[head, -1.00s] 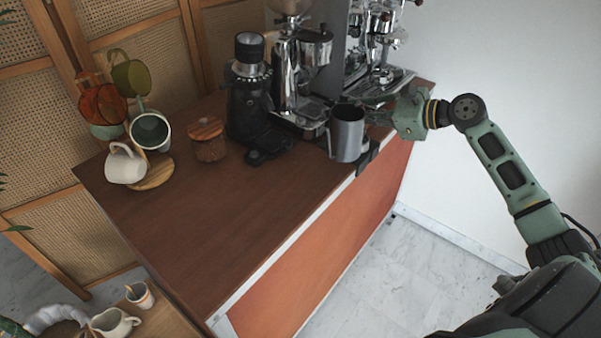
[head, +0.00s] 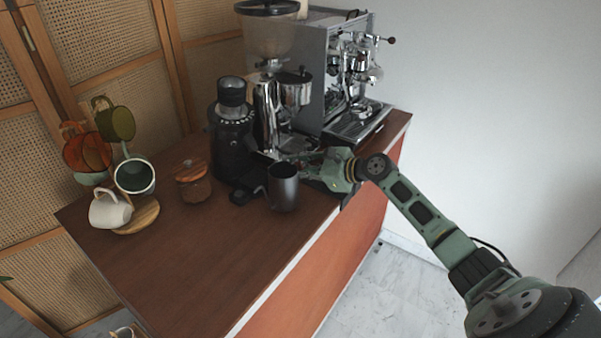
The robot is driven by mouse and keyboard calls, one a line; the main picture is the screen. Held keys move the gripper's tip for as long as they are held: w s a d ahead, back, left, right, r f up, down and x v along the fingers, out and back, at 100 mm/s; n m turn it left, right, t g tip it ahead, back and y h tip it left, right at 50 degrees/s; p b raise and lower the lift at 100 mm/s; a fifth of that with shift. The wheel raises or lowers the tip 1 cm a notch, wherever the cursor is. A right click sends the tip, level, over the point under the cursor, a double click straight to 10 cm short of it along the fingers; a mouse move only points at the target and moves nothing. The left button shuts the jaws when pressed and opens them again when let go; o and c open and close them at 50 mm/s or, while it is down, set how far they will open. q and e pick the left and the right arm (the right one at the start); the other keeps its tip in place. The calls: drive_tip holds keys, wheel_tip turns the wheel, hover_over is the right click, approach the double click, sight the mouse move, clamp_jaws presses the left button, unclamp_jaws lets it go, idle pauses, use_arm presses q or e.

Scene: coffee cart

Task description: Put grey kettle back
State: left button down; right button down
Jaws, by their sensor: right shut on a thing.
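The grey kettle (head: 283,188), a metal pitcher with an open top, is upright at the right part of the wooden counter, just right of the black grinder's base. My right gripper (head: 312,167) reaches in from the right and is shut on the kettle at its right side. The fingertips are small and partly hidden behind the kettle. I cannot tell whether the kettle's bottom touches the counter. My left gripper is not in view.
A black grinder (head: 232,135), a chrome grinder (head: 270,110) and an espresso machine (head: 345,85) stand behind. A lidded wooden jar (head: 193,182), a white cup (head: 109,210) and a cup tree are at left. The counter (head: 205,255) is clear in front.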

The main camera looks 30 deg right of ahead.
drive_tip(key=shift+w+f, duration=0.1)
drive_tip(key=shift+f, duration=0.7)
drive_tip(key=c, duration=2.2)
unclamp_jaws()
drive_tip(key=shift+f, duration=0.2)
drive_tip(key=o, duration=0.5)
drive_tip(key=shift+s+r, duration=0.15)
drive_tip(key=shift+s, duration=0.05)
drive_tip(key=b+v, duration=0.1)
drive_tip(key=v, duration=1.1)
